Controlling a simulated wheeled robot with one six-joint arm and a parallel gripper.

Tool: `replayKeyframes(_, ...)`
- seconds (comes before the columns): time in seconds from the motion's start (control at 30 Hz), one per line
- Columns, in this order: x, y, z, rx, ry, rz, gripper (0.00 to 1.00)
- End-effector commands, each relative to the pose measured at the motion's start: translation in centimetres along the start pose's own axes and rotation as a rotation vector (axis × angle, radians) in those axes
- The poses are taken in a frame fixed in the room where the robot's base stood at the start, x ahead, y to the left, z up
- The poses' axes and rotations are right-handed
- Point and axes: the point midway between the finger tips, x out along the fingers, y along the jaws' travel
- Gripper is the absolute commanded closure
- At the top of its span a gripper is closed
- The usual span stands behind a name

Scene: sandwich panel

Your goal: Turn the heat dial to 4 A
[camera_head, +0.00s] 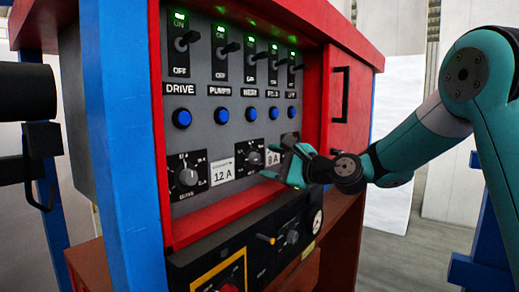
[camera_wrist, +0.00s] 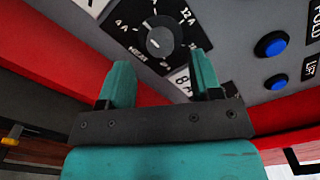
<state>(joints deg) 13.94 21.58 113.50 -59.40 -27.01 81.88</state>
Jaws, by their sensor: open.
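In the head view, a dial (camera_head: 188,177) on a black plate stands left of a card reading 12 A, and a second dial (camera_head: 252,157) stands left of a card (camera_head: 272,158) reading 8 A. The dial labels are too small to read there. My gripper (camera_head: 292,165) is in front of the panel, right of the second dial. In the wrist view, my open, empty gripper (camera_wrist: 160,75) has its fingers either side of the view below a round dial (camera_wrist: 160,38) with 4 A and 12 A marks; contact is not seen. Its setting is unclear.
Above the dials are blue buttons (camera_head: 182,118) and several toggle switches (camera_head: 188,40) under green lights. A red frame (camera_head: 215,235) borders the panel. A lower black panel (camera_head: 265,250) sticks out below. A black handle (camera_head: 341,95) is at the right.

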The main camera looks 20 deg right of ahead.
Motion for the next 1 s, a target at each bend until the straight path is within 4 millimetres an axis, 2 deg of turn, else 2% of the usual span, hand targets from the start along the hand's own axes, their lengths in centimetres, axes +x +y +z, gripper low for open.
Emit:
replayKeyframes(0.1, 2.1, -0.3, 0.2, 0.001, -0.002, 0.002, 0.42)
replayKeyframes(0.23, 3.4, -0.2, 0.1, 0.000, 0.000, 0.000, 0.42)
replayKeyframes(0.63, 4.1, 0.0, -0.1, -0.001, 0.002, -0.002, 0.42)
replayKeyframes(0.83, 4.1, -0.1, -0.1, -0.001, 0.002, -0.002, 0.88)
replayKeyframes(0.87, 4.1, -0.1, -0.1, -0.001, 0.002, -0.001, 0.91)
replayKeyframes(1.0, 4.1, 0.0, -0.1, -0.004, 0.002, -0.001, 0.91)
